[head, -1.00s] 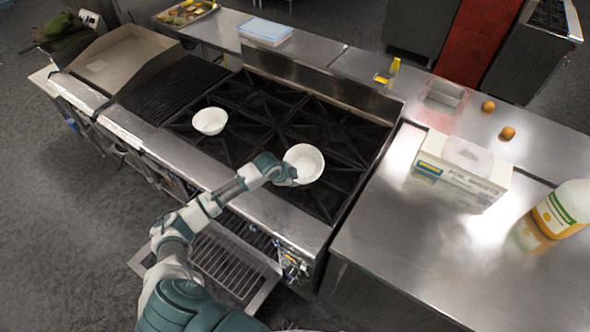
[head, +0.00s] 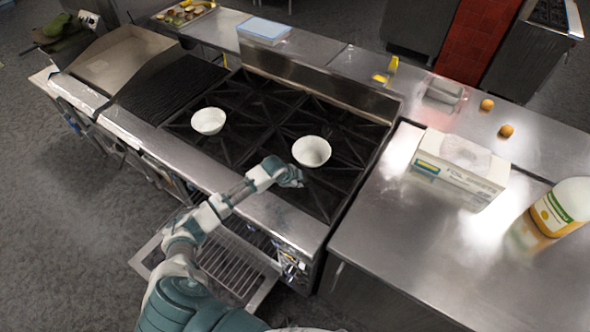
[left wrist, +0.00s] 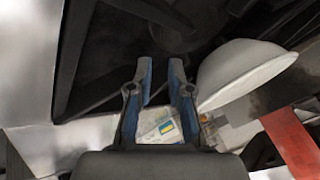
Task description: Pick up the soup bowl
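Two white bowls sit on the black stove grates: one at the left (head: 208,121) and one at the right (head: 311,152). I cannot tell by looks which is called the soup bowl. My left gripper (head: 294,178) is just in front of and left of the right bowl, near its lower side. In the left wrist view, the gripper's two blue-padded fingers (left wrist: 161,75) stand apart with a gap and nothing held between them. A white bowl (left wrist: 245,70) shows there to the right of the fingers, outside the gap. My right gripper is not in view.
A foil sheets box (head: 460,172) and a yellow-labelled bottle (head: 562,208) stand on the right steel counter (head: 400,250). Two orange fruits (head: 487,104), a clear container (head: 445,91) and a blue-lidded box (head: 264,31) are on the back counter. The stove's raised back edge lies behind the bowls.

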